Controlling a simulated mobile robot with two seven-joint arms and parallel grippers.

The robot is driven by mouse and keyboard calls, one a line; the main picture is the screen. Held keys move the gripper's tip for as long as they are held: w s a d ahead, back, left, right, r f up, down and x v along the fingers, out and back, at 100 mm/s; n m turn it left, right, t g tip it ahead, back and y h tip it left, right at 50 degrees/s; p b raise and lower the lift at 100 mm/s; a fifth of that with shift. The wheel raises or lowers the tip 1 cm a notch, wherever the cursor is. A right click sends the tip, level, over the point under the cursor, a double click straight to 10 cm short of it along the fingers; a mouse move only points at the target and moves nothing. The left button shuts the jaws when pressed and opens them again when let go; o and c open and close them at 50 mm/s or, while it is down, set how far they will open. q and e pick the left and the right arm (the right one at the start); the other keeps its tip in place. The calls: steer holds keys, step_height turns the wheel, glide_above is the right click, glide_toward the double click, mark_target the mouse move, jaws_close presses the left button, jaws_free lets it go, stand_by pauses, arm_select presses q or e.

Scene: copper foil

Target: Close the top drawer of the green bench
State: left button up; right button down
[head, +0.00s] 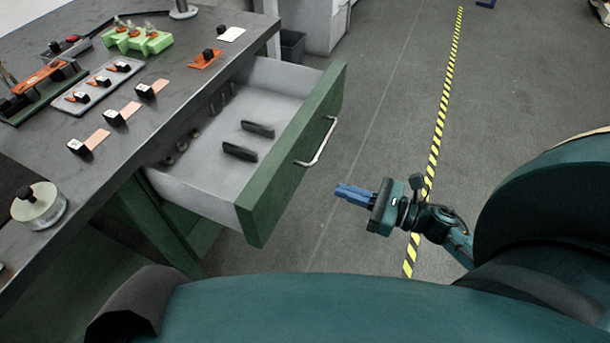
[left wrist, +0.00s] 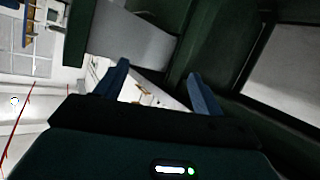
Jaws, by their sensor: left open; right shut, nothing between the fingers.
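The top drawer (head: 294,155) of the green bench stands pulled out, with a green front, a pale inside and a light metal handle (head: 320,143). A few dark items lie in it. The bench (head: 150,95) has a dark worktop and green sides. My right gripper (head: 340,191) is shut and empty, a short way in front of the drawer front, to the right of and below the handle and apart from it. My left gripper is outside the head view. In the left wrist view my left gripper (left wrist: 158,84) has its blue fingers apart with nothing seen held between them.
On the worktop are a green block (head: 137,38), a grey tray (head: 98,84), small black-and-copper pieces and a round metal weight (head: 39,205) near the front edge. A dark bin (head: 291,47) stands behind the drawer. The floor right of the drawer is clear, with a yellow-black stripe (head: 437,140).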

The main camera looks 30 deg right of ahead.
mark_target(293, 174)
arm_select(q)
steer(key=shift+w+d+f+p, duration=0.25)
steer(key=shift+d+p, duration=0.1)
steer(key=shift+p, duration=0.1)
arm_select(e)
steer(key=x, duration=0.9)
steer(key=shift+w+a, duration=0.15)
steer(key=shift+w, duration=0.15)
steer(key=shift+w+a, duration=0.1)
